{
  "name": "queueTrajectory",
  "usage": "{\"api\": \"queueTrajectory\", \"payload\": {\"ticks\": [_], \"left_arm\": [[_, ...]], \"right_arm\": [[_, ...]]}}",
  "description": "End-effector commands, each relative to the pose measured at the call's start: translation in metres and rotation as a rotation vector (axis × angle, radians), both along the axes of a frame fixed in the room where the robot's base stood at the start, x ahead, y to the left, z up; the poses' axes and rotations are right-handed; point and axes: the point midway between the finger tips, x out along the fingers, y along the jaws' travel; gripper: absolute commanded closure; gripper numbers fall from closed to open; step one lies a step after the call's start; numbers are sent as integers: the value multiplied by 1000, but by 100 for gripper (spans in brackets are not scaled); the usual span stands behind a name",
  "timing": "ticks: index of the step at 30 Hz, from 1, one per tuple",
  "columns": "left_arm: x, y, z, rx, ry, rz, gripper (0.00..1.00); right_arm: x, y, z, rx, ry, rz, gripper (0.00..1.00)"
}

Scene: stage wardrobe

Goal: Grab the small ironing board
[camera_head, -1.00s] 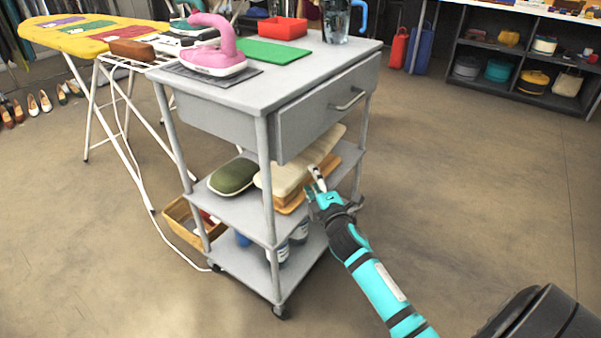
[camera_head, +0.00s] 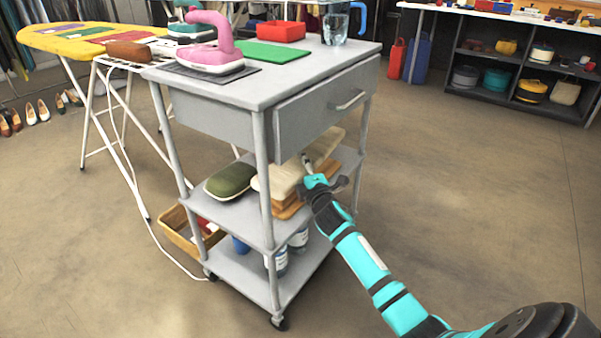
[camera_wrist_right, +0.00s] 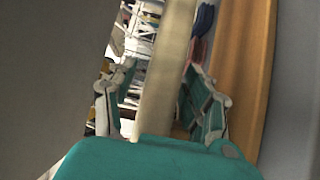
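The small ironing board (camera_head: 281,181), a cream padded top over a wooden base, lies on the trolley's middle shelf. My right gripper (camera_head: 309,168) is at its near right side, below the drawer, and covers part of it. In the right wrist view, the board's cream top (camera_wrist_right: 168,70) runs between the two fingers of my right gripper (camera_wrist_right: 163,105), with a gap beside the left finger. The fingers are apart. The right finger lies between the cream top and the wooden base (camera_wrist_right: 243,75). Contact cannot be told. My left gripper is not in view.
The grey trolley (camera_head: 236,92) has its drawer (camera_head: 325,112) slightly out above the board. A green pad (camera_head: 231,180) lies beside the board. A pink iron (camera_head: 211,55) stands on top. Bottles (camera_head: 277,262) stand on the lowest shelf. Floor to the right is clear.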

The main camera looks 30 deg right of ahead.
Motion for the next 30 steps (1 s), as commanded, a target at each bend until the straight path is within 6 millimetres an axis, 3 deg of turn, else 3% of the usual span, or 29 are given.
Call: {"api": "queueTrajectory", "payload": {"ticks": [1, 11, 30], "left_arm": [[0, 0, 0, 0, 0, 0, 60], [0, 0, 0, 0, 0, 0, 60], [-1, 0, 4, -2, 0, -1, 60]], "right_arm": [[0, 0, 0, 0, 0, 0, 58], [0, 0, 0, 0, 0, 0, 100], [1, -1, 8, -2, -6, 1, 100]]}}
